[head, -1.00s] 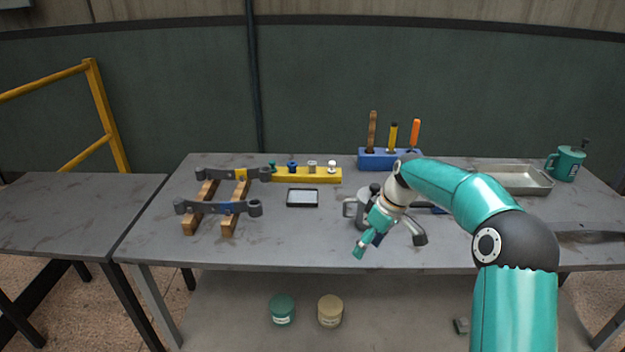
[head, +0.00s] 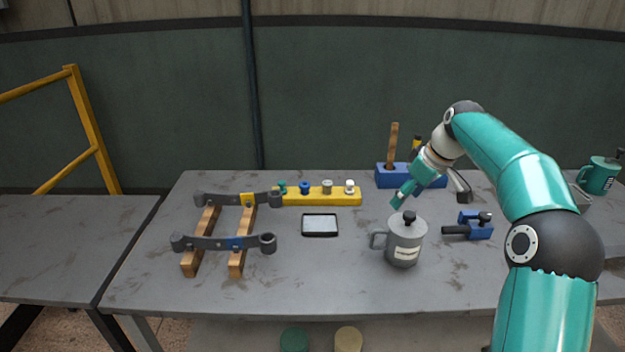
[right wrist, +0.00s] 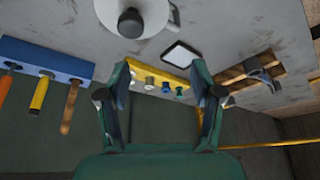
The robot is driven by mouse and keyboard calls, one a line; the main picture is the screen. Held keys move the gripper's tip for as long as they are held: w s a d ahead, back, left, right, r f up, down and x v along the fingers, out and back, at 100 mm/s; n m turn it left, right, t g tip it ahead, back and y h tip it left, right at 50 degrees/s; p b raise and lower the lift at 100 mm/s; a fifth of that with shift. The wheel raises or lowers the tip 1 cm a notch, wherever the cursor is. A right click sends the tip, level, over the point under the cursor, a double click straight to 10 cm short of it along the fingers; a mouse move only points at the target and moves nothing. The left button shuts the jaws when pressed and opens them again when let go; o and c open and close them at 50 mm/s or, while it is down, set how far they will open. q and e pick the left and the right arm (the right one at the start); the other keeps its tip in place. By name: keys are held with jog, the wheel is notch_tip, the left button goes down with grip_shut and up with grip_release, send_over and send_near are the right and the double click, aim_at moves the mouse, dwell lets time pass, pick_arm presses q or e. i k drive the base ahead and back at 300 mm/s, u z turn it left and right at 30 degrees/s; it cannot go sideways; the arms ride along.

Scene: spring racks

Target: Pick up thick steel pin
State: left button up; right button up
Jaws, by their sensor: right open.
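A yellow block (head: 320,197) at the back of the bench holds several upright pins with differently coloured heads. The grey, metallic pin (head: 327,187) stands between the blue and white ones and looks like the thick steel pin. It also shows in the right wrist view (right wrist: 149,83), between my fingers but farther off. My right gripper (head: 403,194) is open and empty, above the bench to the right of the block. In the right wrist view its two fingers (right wrist: 160,75) are spread apart. My left gripper is not in view.
A grey mug-like can (head: 404,241) with a black knob stands below my right gripper. A small tray (head: 320,225) lies before the block. Spring-like bars on wooden rails (head: 206,235) are left. A blue tool holder (head: 392,176) stands behind; a blue clamp (head: 476,226) is right.

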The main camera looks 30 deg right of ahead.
aim_at(327, 185)
jog(key=i, duration=0.9)
jog(key=z, duration=0.05)
